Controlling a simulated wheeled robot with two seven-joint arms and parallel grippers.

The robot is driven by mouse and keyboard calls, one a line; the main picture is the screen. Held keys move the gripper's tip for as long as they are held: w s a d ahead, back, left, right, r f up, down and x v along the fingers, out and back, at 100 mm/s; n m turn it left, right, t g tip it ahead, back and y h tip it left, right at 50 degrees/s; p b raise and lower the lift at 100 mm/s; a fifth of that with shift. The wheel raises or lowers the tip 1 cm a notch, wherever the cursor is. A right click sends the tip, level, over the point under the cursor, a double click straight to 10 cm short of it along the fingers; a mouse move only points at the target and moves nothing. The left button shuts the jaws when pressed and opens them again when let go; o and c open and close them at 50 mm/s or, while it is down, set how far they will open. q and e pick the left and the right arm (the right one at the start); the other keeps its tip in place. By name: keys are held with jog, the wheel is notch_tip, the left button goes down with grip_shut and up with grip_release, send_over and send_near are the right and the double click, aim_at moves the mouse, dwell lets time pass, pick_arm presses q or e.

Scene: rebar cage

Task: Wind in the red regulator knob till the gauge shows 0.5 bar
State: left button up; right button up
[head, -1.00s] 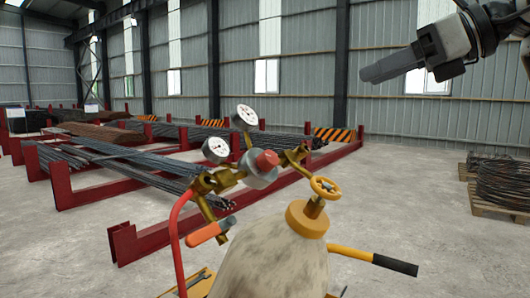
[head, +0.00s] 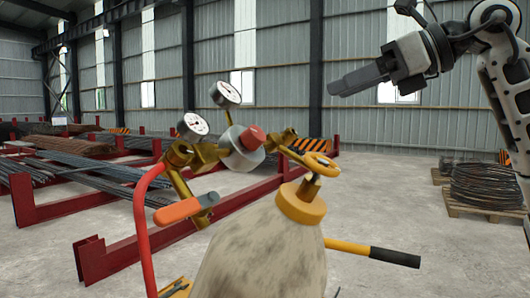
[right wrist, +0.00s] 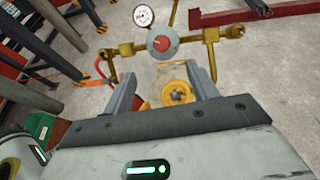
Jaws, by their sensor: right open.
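The red regulator knob (head: 252,137) sits on a grey round regulator body (head: 241,154) on brass fittings above the gas cylinder (head: 262,252). It also shows in the right wrist view (right wrist: 161,43), beyond the fingers. Two white dial gauges stand beside it, an upper one (head: 225,95) and a lower left one (head: 193,127); their readings are too small to tell. One gauge (right wrist: 143,16) shows in the right wrist view. My right gripper (head: 332,88) is up and to the right of the knob, apart from it. In the wrist view its fingers (right wrist: 163,90) are spread and empty. My left gripper is not in view.
A yellow valve handwheel (head: 320,165) tops the cylinder. A red hose (head: 141,225) and an orange-handled lever (head: 178,211) are at its left. A black-gripped yellow handle (head: 385,256) sticks out right. Red racks with steel bars (head: 95,170) stand behind; wire coils (head: 487,187) lie at right.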

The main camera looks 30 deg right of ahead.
jog(key=f, duration=0.2)
send_near(259, 133)
jog(key=x, duration=0.8)
jog(key=shift+w+a+f, duration=0.1)
jog(key=shift+w+a, duration=0.05)
jog(key=shift+w, duration=0.2)
jog(key=c, duration=1)
